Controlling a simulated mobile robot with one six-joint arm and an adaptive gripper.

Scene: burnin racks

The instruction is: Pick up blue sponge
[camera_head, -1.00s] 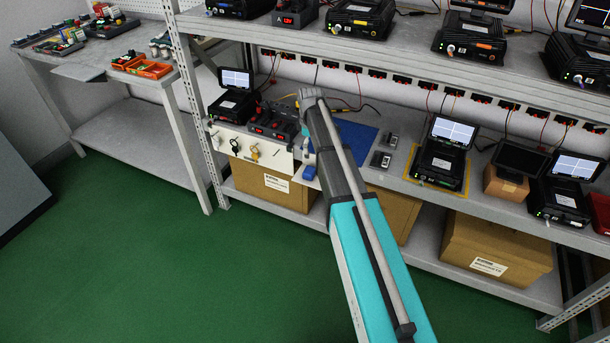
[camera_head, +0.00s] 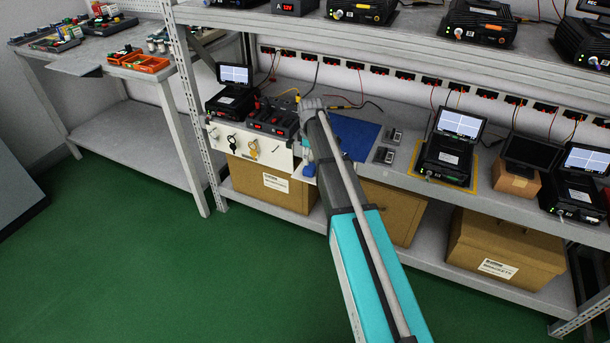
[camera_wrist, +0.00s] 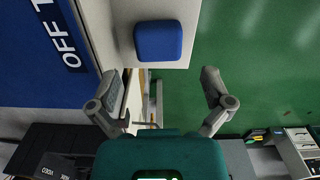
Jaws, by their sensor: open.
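The blue sponge (camera_wrist: 158,40) is a rounded block on a pale surface at the edge of the shelf, in the upper middle of the wrist view. In the head view the sponge (camera_head: 309,170) is a small blue patch left of my arm. My gripper (camera_wrist: 160,84) is open and empty, with its fingers spread wide. In the wrist view the sponge appears above the fingertips, between their lines, not between the fingers themselves. In the head view my arm hides the gripper.
A blue mat (camera_head: 357,138) with lettering lies beside the sponge. A white key panel (camera_head: 250,146) and black-and-red units (camera_head: 272,120) stand to the left. Screen devices (camera_head: 448,146) stand to the right. An upper shelf (camera_head: 400,38) overhangs. Green floor (camera_head: 130,250) is open in front.

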